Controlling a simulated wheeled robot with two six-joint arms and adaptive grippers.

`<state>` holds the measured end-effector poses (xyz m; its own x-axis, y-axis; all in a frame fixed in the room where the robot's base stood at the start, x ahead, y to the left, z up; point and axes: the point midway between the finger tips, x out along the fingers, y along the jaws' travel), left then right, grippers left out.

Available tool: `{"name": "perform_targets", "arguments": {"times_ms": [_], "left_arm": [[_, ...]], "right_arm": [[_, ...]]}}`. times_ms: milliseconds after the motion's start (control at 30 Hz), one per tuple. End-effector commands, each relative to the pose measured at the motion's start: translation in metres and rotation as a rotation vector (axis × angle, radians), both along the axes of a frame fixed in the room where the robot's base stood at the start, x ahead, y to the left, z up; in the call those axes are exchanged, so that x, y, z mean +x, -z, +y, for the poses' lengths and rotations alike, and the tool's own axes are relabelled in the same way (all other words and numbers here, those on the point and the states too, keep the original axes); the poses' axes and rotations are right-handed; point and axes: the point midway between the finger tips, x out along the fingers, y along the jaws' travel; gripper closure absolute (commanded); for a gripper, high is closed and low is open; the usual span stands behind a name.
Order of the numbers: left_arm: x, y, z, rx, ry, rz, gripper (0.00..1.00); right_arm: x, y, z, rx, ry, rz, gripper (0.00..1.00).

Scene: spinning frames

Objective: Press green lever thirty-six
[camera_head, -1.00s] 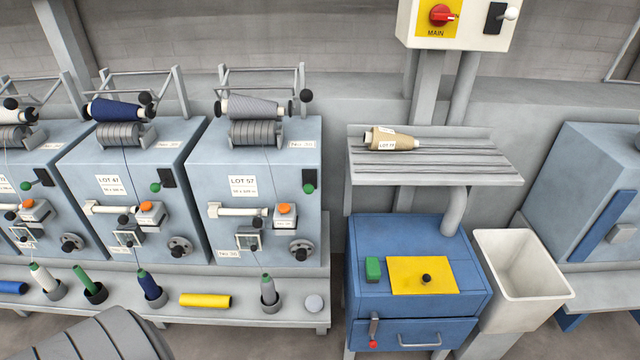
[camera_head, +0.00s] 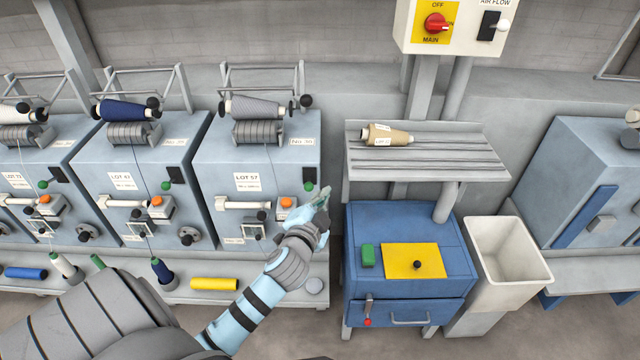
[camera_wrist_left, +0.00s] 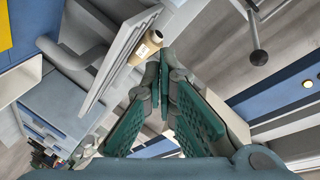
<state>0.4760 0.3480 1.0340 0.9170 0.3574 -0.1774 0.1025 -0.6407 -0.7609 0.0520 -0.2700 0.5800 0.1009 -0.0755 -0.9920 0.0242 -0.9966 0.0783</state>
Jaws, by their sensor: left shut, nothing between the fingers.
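Small green-knobbed levers on black plates sit on the fronts of the blue-grey spinning machines. One is on the LOT 57 machine, its green knob (camera_head: 310,187) near the right edge; another green knob (camera_head: 166,186) is on the middle machine. A third green knob (camera_head: 42,184) is on the left machine. The small position labels are too small to read surely. My left gripper (camera_head: 322,196) is shut and empty, just right of and below the LOT 57 lever, apparently in front of the machine. In the left wrist view its teal fingers (camera_wrist_left: 160,78) meet at the tips. My right gripper is not in view.
A blue cabinet (camera_head: 400,215) with a yellow plate stands right of the gripper, beside a white bin (camera_head: 545,262). A shelf (camera_head: 430,170) holds a tan cone (camera_head: 388,136). A MAIN switch box (camera_head: 409,22) hangs above. A yellow tube (camera_head: 214,284) lies on the ledge.

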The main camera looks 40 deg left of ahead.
Motion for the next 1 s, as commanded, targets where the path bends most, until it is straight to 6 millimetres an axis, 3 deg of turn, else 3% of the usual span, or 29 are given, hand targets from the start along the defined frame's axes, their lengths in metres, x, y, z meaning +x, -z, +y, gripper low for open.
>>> {"name": "perform_targets", "arguments": {"times_ms": [267,633,800,1000], "left_arm": [[0.020,0.004,0.007,0.000,0.000,0.000,1.00],[0.092,0.019,0.036,-0.002,-0.001,0.000,1.00],[0.074,0.034,0.050,0.001,0.000,0.003,1.00],[0.065,0.040,0.057,-0.001,0.000,0.002,1.00]], "right_arm": [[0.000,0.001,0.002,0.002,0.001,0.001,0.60],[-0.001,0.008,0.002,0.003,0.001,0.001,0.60],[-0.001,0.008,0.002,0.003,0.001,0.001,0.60],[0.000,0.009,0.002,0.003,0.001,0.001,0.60]]}}
